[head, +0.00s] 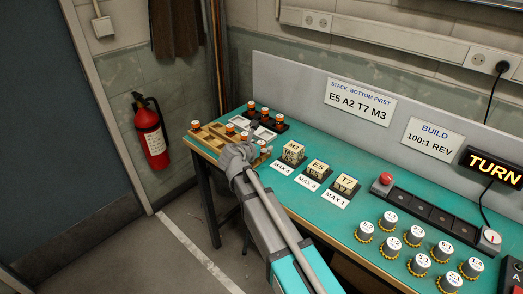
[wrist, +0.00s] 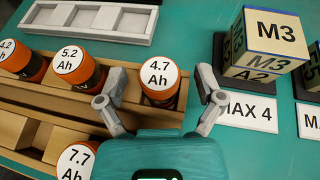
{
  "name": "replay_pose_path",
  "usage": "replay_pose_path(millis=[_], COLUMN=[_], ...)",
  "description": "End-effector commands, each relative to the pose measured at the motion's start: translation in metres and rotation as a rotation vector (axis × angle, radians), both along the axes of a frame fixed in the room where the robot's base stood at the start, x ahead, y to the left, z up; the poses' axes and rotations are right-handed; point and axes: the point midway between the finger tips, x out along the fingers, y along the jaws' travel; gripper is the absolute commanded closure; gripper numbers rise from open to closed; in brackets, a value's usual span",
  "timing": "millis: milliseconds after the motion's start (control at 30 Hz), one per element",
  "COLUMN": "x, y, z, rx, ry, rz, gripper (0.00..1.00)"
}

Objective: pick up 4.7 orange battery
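In the wrist view the orange battery marked 4.7 Ah (wrist: 159,79) stands upright at the right end of a wooden tray (wrist: 60,100). My gripper (wrist: 163,86) is open, with one finger on each side of that battery. The left finger lies close to the battery; a wider gap shows on the right. I cannot tell whether either finger touches it. In the head view my gripper (head: 238,157) is over the tray's right end and hides the 4.7 battery.
Batteries marked 5.2 (wrist: 72,66), 4.2 (wrist: 20,58) and 7.7 (wrist: 80,160) stand in the tray. A grey empty tray (wrist: 92,22) lies behind.

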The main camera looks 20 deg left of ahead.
Motion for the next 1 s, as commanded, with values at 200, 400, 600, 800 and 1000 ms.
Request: replay_pose_path(millis=[200,400,600,800,1000], x=[0.0,0.0,0.0,-0.0001,-0.0001], y=[0.0,0.0,0.0,0.0,0.0001], z=[0.0,-0.0001,0.0,0.0009,0.007], rx=[0.0,0.0,0.0,0.0,0.0], ry=[0.0,0.0,0.0,0.0,0.0], rz=[0.0,0.0,0.0,0.0,0.0], gripper=[0.56,0.93,1.0,1.0,1.0])
